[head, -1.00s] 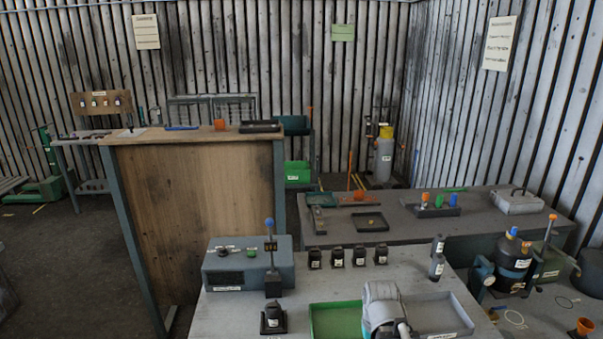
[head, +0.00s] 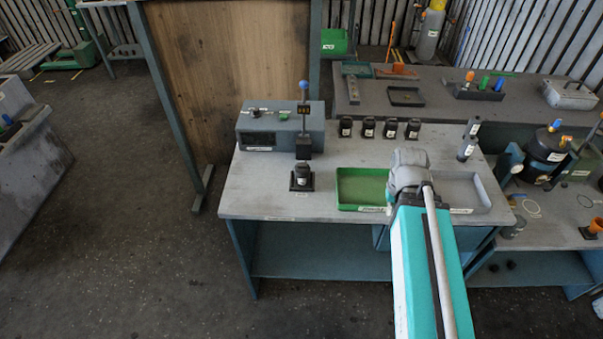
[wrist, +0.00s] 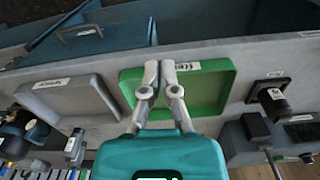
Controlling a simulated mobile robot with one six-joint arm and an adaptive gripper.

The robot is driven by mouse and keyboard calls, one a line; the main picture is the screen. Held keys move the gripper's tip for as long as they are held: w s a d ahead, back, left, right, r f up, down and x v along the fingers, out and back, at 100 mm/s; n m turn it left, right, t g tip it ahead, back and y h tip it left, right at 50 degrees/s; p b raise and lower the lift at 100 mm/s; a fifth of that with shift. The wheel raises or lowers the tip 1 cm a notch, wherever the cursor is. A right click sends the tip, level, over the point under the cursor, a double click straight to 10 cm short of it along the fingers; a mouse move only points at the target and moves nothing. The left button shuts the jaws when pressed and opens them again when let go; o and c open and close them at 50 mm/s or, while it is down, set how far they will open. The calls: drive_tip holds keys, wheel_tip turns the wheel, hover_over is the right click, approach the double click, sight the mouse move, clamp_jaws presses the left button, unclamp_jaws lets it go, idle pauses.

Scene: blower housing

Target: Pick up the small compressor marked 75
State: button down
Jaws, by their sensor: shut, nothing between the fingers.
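Several small black units with pale labels stand in a row on the grey bench, one of them here (head: 367,127). A similar black unit (head: 301,176) sits on a black square base nearer the front; it also shows in the wrist view (wrist: 275,102). The labels are too small to read, so I cannot tell which is marked 75. My gripper (wrist: 160,66) is shut and empty, over the green tray (wrist: 226,100) in the wrist view. In the head view my own arm hides its fingertips.
A grey tray (head: 484,192) lies right of the green one. A blue-grey box (head: 262,127) and a blue-topped post (head: 304,110) stand at the bench's left. The bench's front left corner is bare.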

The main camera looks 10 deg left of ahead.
drive_tip(key=c, duration=0.9)
unclamp_jaws()
drive_tip(key=shift+w+a, duration=0.15)
drive_tip(key=shift+w, duration=0.1)
drive_tip(key=o, duration=0.9)
drive_tip(key=w+a+m, duration=0.1)
drive_tip(key=w, duration=0.1)
drive_tip(key=w+a+r+m+p, duration=0.1)
drive_tip(key=w+a+m, duration=0.1)
drive_tip(key=shift+w+a+r, duration=0.1)
drive_tip(key=shift+w+a, duration=0.05)
drive_tip(key=shift+a, duration=0.05)
wheel_tip(320, 180, up, 4)
drive_tip(key=m+p, duration=0.5)
drive_tip(key=m, duration=0.9)
hover_over(303, 165)
drive_tip(key=shift+r, duration=0.15)
drive_tip(key=shift+b, duration=0.3)
wheel_tip(303, 165, down, 9)
drive_tip(key=b, duration=0.8)
drive_tip(key=shift+r, duration=0.2)
